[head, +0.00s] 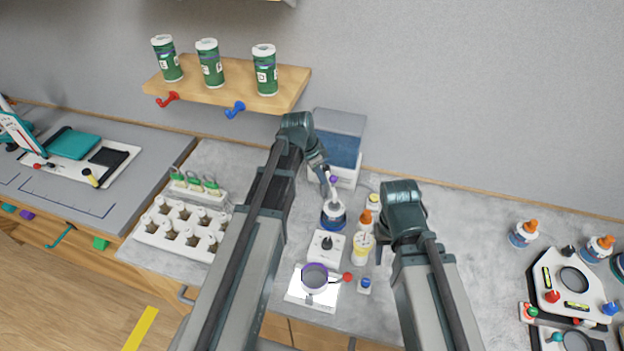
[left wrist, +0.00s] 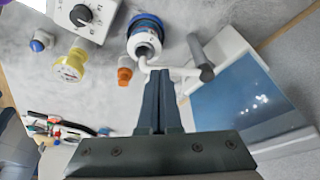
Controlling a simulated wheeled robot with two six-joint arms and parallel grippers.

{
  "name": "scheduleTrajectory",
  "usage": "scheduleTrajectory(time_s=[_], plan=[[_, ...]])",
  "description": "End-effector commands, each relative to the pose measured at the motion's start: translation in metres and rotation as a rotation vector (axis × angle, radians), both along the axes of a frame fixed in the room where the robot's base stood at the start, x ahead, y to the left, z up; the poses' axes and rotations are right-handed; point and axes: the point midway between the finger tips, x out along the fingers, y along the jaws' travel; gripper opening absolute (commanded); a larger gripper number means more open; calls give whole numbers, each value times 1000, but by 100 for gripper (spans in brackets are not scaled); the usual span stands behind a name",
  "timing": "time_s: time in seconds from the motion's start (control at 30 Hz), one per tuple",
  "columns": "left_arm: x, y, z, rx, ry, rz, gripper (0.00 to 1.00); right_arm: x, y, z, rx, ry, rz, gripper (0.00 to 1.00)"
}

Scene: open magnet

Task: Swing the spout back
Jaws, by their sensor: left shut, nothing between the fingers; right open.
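A bottle with a blue base and white top (head: 333,217) stands on the grey bench; in the left wrist view its round top (left wrist: 145,38) faces the camera. A thin white spout (left wrist: 183,72) reaches sideways from beside this top, near a dark grey rod (left wrist: 201,58). The exact joint is hidden. My left gripper (head: 326,186) is just above the bottle in the head view. In the left wrist view its fingers (left wrist: 162,74) are shut and empty, tips right at the spout; I cannot tell whether they touch. My right gripper (head: 379,250) is open, beside the yellow-lidded jar.
A white box with a blue front (head: 338,150) stands behind the bottle. A vial rack (head: 182,230) sits left.

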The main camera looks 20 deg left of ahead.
Motion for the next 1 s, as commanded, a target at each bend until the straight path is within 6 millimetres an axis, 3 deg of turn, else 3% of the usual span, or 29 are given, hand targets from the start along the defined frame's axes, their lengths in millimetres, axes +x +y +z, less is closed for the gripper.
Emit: scheduleTrajectory(time_s=[1.0], plan=[[7, -15, -2, 1, 0, 80, 0, 0, 0, -2, 0, 0, 1, 50]])
